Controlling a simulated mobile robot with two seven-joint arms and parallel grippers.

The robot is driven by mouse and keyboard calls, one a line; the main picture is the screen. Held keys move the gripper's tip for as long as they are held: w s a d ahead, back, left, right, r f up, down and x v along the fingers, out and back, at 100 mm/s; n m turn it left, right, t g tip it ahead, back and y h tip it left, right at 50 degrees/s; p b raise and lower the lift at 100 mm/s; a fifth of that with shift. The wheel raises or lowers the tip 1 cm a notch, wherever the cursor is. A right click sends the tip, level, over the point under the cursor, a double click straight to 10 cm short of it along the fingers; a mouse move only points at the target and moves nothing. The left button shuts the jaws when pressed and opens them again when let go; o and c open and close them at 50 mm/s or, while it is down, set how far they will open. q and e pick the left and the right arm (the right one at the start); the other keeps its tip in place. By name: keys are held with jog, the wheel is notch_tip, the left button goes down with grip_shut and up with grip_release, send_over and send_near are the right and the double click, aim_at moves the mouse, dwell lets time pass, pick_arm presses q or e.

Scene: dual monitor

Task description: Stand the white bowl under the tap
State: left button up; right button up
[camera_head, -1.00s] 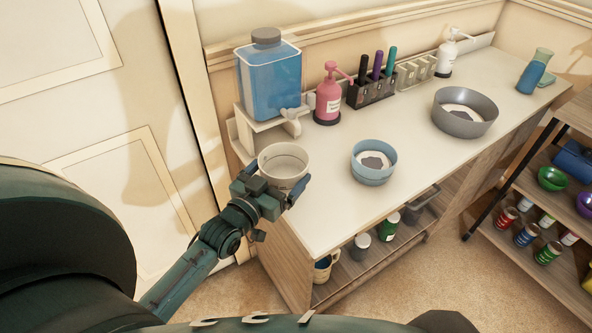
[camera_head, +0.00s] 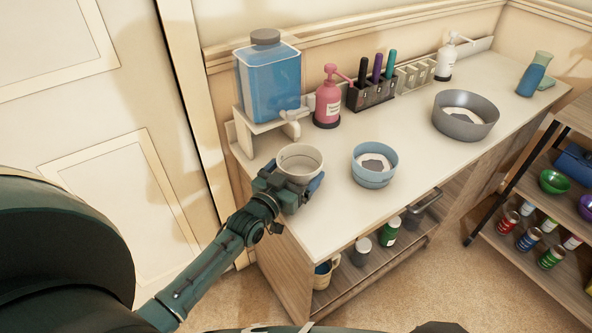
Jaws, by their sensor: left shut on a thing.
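The white bowl (camera_head: 300,160) is upright at the near left end of the counter, in front of the blue water container (camera_head: 268,84). My left gripper (camera_head: 288,187) is shut on the bowl, its fingers around the near side. I cannot tell whether the bowl's base touches the counter. The container sits on a white stand (camera_head: 243,135). The pale tap (camera_head: 292,116) is low at the container's front right, just behind the bowl in the picture; its spout is hard to make out. My right gripper is not in view.
A pink pump bottle (camera_head: 328,98) stands right of the tap. A blue bowl (camera_head: 374,165) and a grey bowl (camera_head: 465,115) are farther right on the counter (camera_head: 420,165). A pen rack (camera_head: 372,92) is along the wall. Bare counter lies between the bowls.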

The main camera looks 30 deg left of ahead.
pick_arm(q)
jog(key=o, duration=0.9)
jog(key=shift+c, duration=0.2)
jog(key=s+a+p, duration=0.1)
jog(key=s, duration=1.1)
jog(key=shift+r, duration=0.15)
jog(key=shift+a, duration=0.1)
